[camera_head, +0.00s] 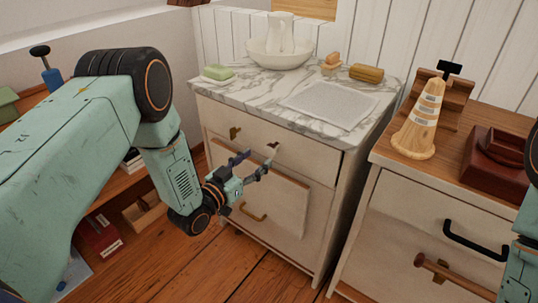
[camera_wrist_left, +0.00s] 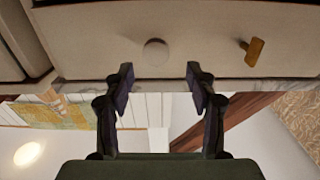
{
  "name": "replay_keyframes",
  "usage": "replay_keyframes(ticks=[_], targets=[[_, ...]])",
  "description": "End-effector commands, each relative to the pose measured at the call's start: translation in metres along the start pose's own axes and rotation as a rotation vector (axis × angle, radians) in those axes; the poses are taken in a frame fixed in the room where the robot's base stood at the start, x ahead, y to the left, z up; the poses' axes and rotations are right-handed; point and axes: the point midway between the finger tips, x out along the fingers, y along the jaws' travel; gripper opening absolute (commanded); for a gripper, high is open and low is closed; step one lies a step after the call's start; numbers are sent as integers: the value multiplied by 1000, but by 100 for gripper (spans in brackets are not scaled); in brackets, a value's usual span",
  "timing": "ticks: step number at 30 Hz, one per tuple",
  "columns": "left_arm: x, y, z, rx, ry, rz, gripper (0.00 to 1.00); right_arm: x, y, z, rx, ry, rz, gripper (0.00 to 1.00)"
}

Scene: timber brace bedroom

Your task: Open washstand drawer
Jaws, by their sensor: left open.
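The washstand (camera_head: 335,165) is a pale cabinet with a grey-veined marble top, in the middle of the head view. Its upper drawer front (camera_head: 310,158) looks closed. It carries a brass fitting (camera_head: 235,132), seen also in the left wrist view (camera_wrist_left: 255,51), and a round pale knob (camera_wrist_left: 156,52). A lower front (camera_head: 285,200) with a brass handle (camera_head: 252,213) seems to stand slightly proud. My left gripper (camera_head: 259,163) is open and empty in front of the upper drawer. In the left wrist view its fingertips (camera_wrist_left: 160,84) are apart, with the knob between and beyond them.
On the marble stand a jug and basin (camera_head: 281,52), green soap (camera_head: 218,72), a brush (camera_head: 366,73) and a folded cloth (camera_head: 325,104). A dresser (camera_head: 400,225) with a dark handle and a wooden cone (camera_head: 420,120) stands close at right. Open floor (camera_head: 265,280) lies in front.

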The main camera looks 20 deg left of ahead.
Motion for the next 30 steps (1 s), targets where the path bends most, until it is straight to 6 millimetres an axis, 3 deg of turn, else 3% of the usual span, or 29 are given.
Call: replay_keyframes(ticks=[12,24,30], targets=[[60,5,1,1,-1,2,57,21,0,0,0,0,0,49],[68,2,0,-1,-4,-1,57,22,0,0,0,0,0,49],[68,1,0,-1,-4,-1,40,22,0,0,0,0,0,49]])
